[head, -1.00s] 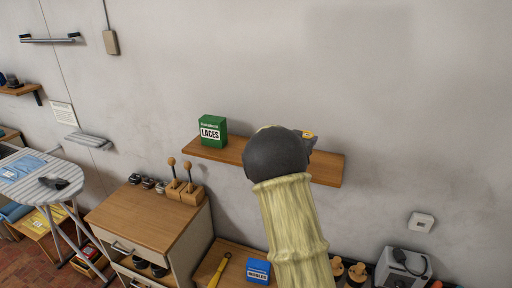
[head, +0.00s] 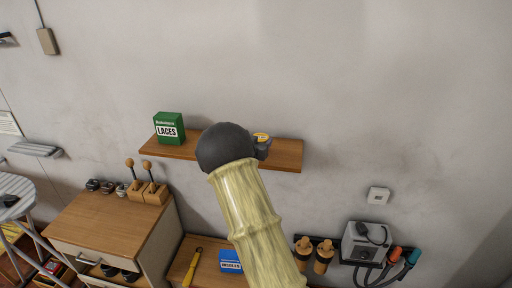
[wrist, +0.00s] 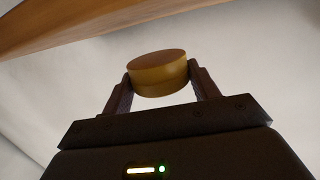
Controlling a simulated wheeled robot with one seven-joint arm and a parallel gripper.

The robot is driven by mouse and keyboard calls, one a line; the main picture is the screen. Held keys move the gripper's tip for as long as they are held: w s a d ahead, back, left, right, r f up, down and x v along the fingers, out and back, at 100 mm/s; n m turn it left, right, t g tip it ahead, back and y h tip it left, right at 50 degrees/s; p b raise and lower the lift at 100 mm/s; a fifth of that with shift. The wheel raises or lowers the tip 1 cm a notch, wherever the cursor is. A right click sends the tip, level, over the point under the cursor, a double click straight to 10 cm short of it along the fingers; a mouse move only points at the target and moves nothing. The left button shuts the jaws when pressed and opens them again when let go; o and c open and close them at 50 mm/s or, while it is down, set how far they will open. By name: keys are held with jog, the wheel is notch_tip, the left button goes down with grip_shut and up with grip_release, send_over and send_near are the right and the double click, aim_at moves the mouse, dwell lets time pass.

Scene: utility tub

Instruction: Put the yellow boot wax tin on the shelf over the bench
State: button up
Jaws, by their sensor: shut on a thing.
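The yellow boot wax tin (wrist: 158,76) is a short round tin with a brownish top face. My gripper (wrist: 160,84) is shut on its sides in the wrist view. In the head view, part of the tin (head: 262,137) shows just right of my dark wrist, which hides most of the gripper. The wooden shelf (head: 286,154) is on the wall behind my arm. Its wood (wrist: 90,25) crosses the top of the wrist view, apart from the tin. I cannot tell the tin's exact height against the shelf.
A green laces box (head: 169,127) stands on the shelf's left part; the right end looks bare. Below are a bench (head: 203,266) with a blue box (head: 230,261) and yellow tool (head: 192,267), and a wooden cabinet (head: 108,219). A grey device (head: 366,243) is at lower right.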

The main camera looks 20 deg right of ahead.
jog(key=shift+f+p, duration=0.75)
jog(key=shift+f, duration=1.1)
jog(key=shift+w+a+f, duration=0.1)
jog(key=o, duration=0.6)
jog(key=shift+f, duration=0.1)
jog(key=shift+c, duration=0.2)
jog(key=o, duration=0.4)
jog(key=shift+o, duration=0.2)
